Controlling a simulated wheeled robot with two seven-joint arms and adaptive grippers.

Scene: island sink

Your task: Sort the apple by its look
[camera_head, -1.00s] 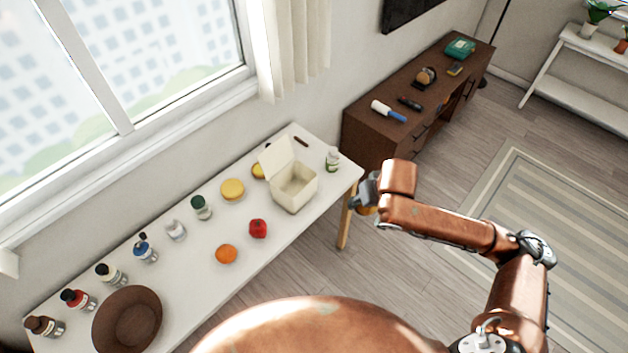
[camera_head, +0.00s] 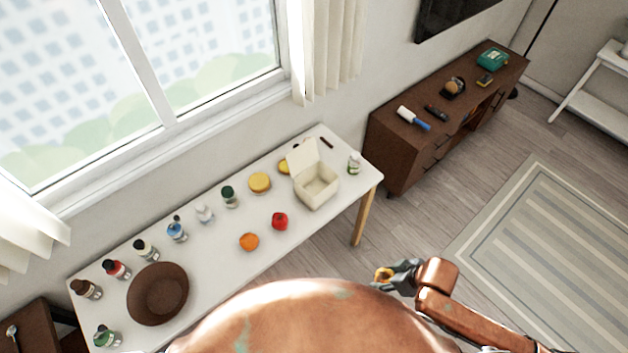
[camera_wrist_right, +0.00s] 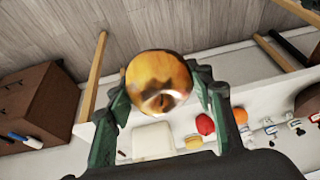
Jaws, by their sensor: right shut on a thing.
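My right gripper (camera_head: 398,277) is shut on a yellow-orange apple (camera_wrist_right: 158,75), held off the table over the floor at the front right. In the right wrist view the apple sits between the fingertips of my gripper (camera_wrist_right: 160,92). A brown, dark-edged patch shows on its skin. In the head view only a small orange part of the apple (camera_head: 382,274) shows. A brown bowl (camera_head: 158,292) stands at the left of the white table. A cream box (camera_head: 318,190) with its lid open stands at the table's right. My left gripper is not in view.
On the white table (camera_head: 215,265) are an orange fruit (camera_head: 249,241), a red fruit (camera_head: 280,221), a yellow round thing (camera_head: 260,183) and several bottles along the back. A dark wooden cabinet (camera_head: 400,150) stands beyond the right end. Open floor lies between table and rug.

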